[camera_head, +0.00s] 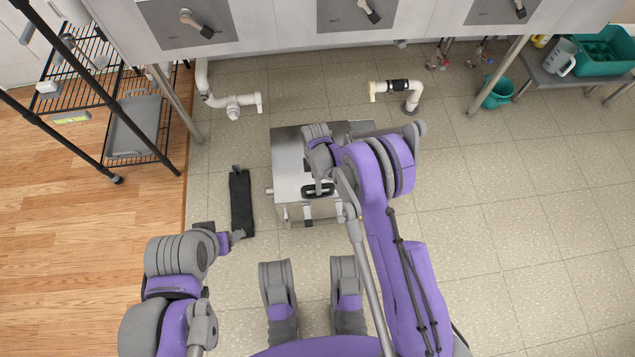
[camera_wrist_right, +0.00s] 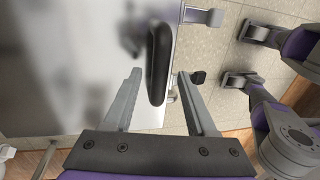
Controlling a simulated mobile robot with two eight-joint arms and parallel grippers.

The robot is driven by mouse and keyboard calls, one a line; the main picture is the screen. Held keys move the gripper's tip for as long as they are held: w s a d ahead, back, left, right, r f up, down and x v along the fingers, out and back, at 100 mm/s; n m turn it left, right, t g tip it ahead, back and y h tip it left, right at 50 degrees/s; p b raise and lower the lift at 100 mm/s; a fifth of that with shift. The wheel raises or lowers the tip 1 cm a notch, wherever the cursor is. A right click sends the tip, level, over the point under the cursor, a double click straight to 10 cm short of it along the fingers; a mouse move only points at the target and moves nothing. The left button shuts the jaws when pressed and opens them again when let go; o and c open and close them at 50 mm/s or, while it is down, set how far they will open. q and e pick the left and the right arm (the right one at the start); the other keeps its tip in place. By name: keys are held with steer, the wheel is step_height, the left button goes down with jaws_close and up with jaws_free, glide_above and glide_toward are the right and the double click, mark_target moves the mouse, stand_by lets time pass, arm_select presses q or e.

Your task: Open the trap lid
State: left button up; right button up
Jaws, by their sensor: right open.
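The trap is a metal box (camera_head: 294,213) on the tiled floor, with a flat grey lid (camera_head: 290,160) lying shut on top. A black oval handle (camera_head: 318,191) sits near the lid's front edge; it also shows in the right wrist view (camera_wrist_right: 157,60). My right gripper (camera_head: 319,178) is over the lid at the handle. In the wrist view its two open fingers (camera_wrist_right: 160,76) lie either side of the handle, not visibly closed on it. My right arm hides the lid's right part. My left gripper (camera_head: 237,237) is low at left, away from the trap; its jaws are unclear.
White drain pipes (camera_head: 236,103) and another pipe (camera_head: 393,88) hang under the sinks (camera_head: 188,20) behind. A black wire rack (camera_head: 138,125) stands at left.

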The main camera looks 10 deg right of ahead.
steer(key=shift+f, duration=0.25)
jaws_close()
stand_by(1.4)
